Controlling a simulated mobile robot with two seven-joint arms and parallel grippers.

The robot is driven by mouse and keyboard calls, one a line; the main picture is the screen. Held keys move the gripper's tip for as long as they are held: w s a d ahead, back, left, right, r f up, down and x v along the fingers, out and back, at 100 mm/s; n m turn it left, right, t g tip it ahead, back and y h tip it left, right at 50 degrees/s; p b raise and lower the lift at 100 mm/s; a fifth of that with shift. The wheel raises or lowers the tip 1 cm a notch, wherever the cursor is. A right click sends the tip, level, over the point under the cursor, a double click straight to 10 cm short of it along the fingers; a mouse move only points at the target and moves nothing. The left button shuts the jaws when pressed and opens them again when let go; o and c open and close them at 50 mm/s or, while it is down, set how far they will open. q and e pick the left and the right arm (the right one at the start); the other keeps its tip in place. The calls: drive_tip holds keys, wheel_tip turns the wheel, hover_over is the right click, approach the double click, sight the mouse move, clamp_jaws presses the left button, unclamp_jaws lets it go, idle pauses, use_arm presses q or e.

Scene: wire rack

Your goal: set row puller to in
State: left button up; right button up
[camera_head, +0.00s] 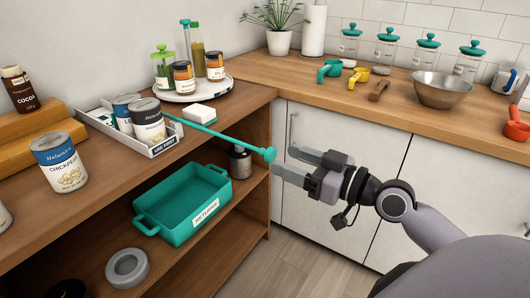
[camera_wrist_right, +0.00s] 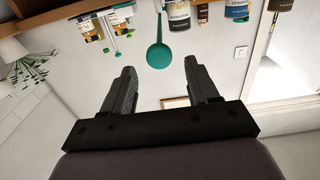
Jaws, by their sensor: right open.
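The row puller is a thin teal rod with a round knob (camera_head: 269,154). It runs from beside the white tray (camera_head: 166,147) on the upper shelf and sticks out past the shelf's front edge. In the right wrist view the teal knob (camera_wrist_right: 159,55) shows between the lines of the two fingers, just beyond their tips. My right gripper (camera_head: 284,160) is open and empty, with its fingertips close to the knob. Whether a finger touches it cannot be told. Two cans stand in the tray. The rod's far end is hidden. My left gripper is not in view.
A teal bin (camera_head: 185,204) sits on the lower shelf below the rod. A chickpea can (camera_head: 60,164) and a white block (camera_head: 199,115) stand on the upper shelf. A round tray (camera_head: 194,92) holds jars.

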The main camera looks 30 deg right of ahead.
sight(273, 154)
drive_tip(key=p+x, duration=0.1)
drive_tip(key=x, duration=0.4)
drive_tip(key=shift+r+p, duration=0.1)
drive_tip(key=shift+p, duration=0.25)
drive_tip(key=shift+x, duration=0.95)
clamp_jaws()
drive_tip(key=shift+w, duration=0.15)
